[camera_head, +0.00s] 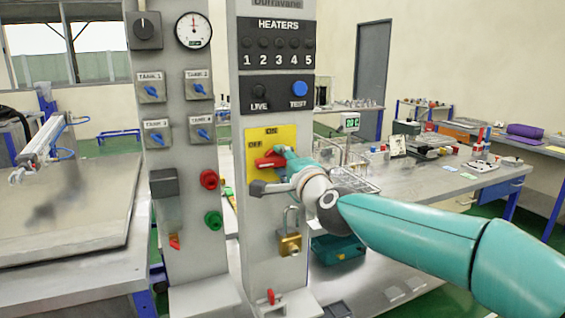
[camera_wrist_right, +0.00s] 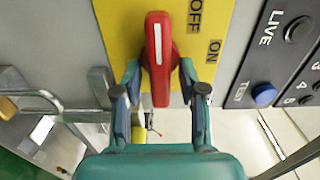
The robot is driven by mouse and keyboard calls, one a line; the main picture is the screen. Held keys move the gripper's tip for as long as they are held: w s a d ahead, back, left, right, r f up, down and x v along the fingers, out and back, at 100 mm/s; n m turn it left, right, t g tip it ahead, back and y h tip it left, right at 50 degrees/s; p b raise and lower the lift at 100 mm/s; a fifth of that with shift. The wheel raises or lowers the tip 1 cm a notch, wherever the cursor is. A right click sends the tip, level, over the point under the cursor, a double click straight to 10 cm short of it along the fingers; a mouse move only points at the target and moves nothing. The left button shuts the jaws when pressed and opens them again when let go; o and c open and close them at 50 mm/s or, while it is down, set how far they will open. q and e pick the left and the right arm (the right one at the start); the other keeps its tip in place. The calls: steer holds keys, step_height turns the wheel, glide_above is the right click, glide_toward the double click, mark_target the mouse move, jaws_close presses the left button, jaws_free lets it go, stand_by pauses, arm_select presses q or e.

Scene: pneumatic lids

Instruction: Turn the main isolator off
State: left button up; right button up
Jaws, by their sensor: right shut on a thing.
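The main isolator is a yellow plate (camera_head: 289,135) marked OFF and ON on the grey post, with a red handle (camera_head: 268,161). The handle lies about level in the head view, pointing left, on the side of the OFF mark. In the right wrist view the red handle (camera_wrist_right: 158,50) has a white stripe, and OFF and ON stand to its right. My teal right gripper (camera_head: 281,159) is shut on the handle; its two fingers (camera_wrist_right: 158,78) sit on either side of it. The fingers hide part of the handle in the head view. My left gripper is out of view.
A grey lever (camera_head: 262,188) and a brass padlock (camera_head: 290,244) are just below the plate. LIVE and blue TEST (camera_head: 299,88) buttons are above it. A second post (camera_head: 184,120) with blue tank knobs stands left. A bench (camera_head: 450,180) lies behind my right arm.

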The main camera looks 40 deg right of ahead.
steer(key=shift+f, duration=0.2)
steer(key=o, duration=0.8)
steer(key=shift+c, duration=0.2)
steer(key=shift+s+r, duration=0.1)
steer(key=shift+s+a, duration=0.1)
steer(key=shift+s, duration=0.2)
steer(key=v, duration=1.1)
